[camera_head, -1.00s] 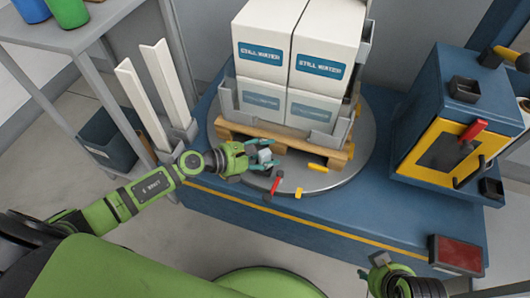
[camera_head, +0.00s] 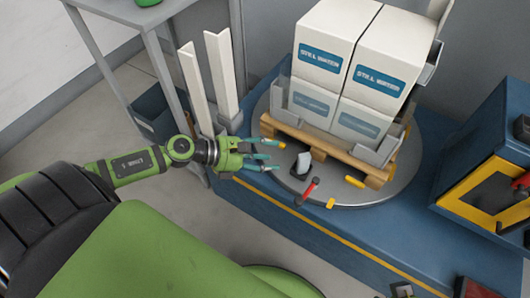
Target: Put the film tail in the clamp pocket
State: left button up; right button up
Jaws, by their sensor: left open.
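A dark grey block (camera_head: 301,165), likely the clamp, stands on the round turntable in front of the pallet. A small pale flap (camera_head: 318,155), which may be the film tail, shows at its right top; I cannot tell whether it sits in a pocket. A red lever (camera_head: 311,188) stands just right of and below the block. My left gripper (camera_head: 275,156) is open, its teal fingertips left of the block with a gap, and nothing shows between them. A small part of my right arm's end (camera_head: 402,290) shows at the bottom edge; its fingers cannot be made out.
White "Still Water" cartons (camera_head: 368,80) stand on a wooden pallet (camera_head: 330,147) with grey corner pieces. Yellow pieces (camera_head: 354,181) lie on the turntable (camera_head: 400,180). White corner posts (camera_head: 222,75) stand behind my left arm. A blue and yellow machine (camera_head: 480,190) stands at right.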

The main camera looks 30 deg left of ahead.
pick_arm(q)
jog(key=w+a+r+n+t+y, duration=0.15)
jog(key=n+t+y, duration=0.25)
jog(key=n, duration=0.6)
jog(key=w+a+r+n+t+y, duration=0.1)
jog(key=w+r+n+t+y, duration=0.15)
jog(key=n, duration=0.65)
jog(key=s+a+f+n+g+y, duration=0.3)
jog(key=s+f+n+g+y, duration=0.4)
jog(key=n, duration=1)
jog(key=s+d+f+n+g+h, duration=0.4)
jog(key=s+d+n, duration=0.3)
jog(key=s, duration=0.5)
jog(key=shift+s+d+f+g, duration=0.35)
jog(key=shift+s+d+g, duration=0.1)
jog(key=shift+g, duration=0.2)
jog(key=shift+w, duration=0.1)
